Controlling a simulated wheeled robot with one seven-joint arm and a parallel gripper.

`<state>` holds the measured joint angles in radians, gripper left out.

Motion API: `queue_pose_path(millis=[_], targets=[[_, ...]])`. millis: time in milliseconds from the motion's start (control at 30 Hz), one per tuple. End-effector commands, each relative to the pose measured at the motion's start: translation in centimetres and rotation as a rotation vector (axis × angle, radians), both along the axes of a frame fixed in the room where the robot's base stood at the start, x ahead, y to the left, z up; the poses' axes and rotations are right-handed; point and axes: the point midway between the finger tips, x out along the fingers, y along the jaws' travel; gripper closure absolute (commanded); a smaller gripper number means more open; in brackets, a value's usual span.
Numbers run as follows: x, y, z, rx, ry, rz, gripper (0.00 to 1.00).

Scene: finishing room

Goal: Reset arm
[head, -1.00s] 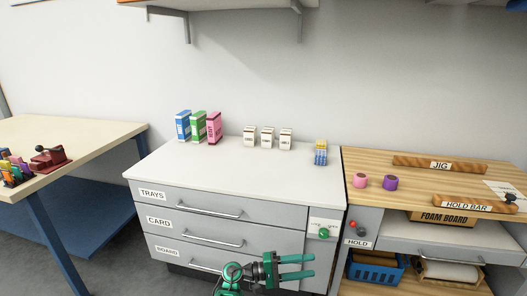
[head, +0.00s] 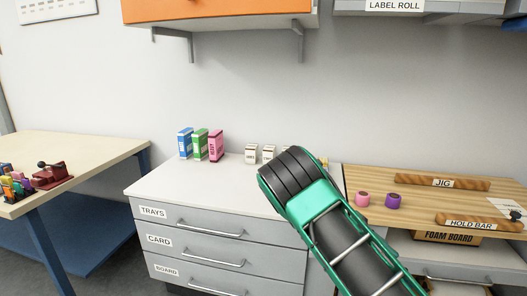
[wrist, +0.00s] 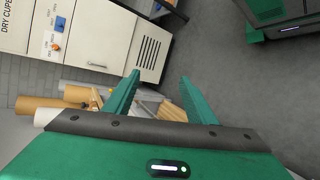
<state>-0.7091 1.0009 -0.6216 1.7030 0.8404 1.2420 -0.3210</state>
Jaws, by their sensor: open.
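My gripper (wrist: 160,90) shows in the wrist view, with its two green fingers spread apart and nothing between them. Beyond the fingers are the floor and some rolls, well away from the fingertips. In the head view my green and black arm rises from the lower right across the drawer unit, and the gripper itself is not visible there. The arm hides part of the white counter (head: 150,187) and its right end.
Blue, green and pink boxes (head: 200,145) and small white cartons (head: 251,154) stand on the counter. An orange cupboard (head: 215,10) hangs above. The wrist view shows a white cabinet (wrist: 130,45) and rolls (wrist: 45,105).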

Motion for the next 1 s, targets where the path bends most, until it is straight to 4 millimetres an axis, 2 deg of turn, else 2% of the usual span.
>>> queue_pose_path(millis=[33,200,500,733,1000], targets=[[-0.8,-1.2,1.0,0.04,-0.01,-0.032,0.49],[-3.5,-4.0,3.3,0.164,-0.039,-0.103,0.49],[-9.0,-7.6,7.0,0.371,-0.124,-0.203,0.49],[-13.6,-9.1,9.5,0.513,-0.216,-0.252,0.49],[-19.3,-9.5,12.0,0.652,-0.349,-0.284,0.49]])
